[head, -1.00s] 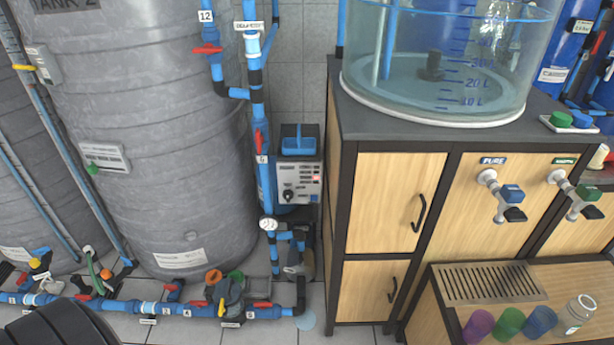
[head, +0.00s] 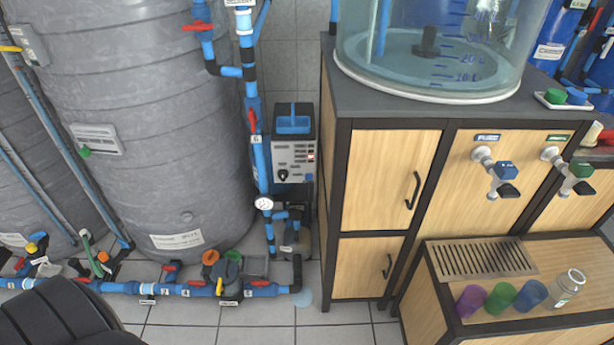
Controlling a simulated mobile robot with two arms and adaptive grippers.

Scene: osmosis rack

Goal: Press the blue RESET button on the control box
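The control box (head: 293,160) is a small grey-white panel with a dark top and a blue part (head: 293,120) on it. It stands in the gap between the big grey tank and the wooden cabinet. Its face carries small marks, a black knob (head: 283,175) and a small red light (head: 311,157). The blue RESET button is too small to make out for sure. Neither of my grippers shows in the head view.
The wooden cabinet (head: 390,180) with a dark top stands right of the box. The grey tank (head: 150,120) is on the left. Blue pipes (head: 200,290) run along the floor.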

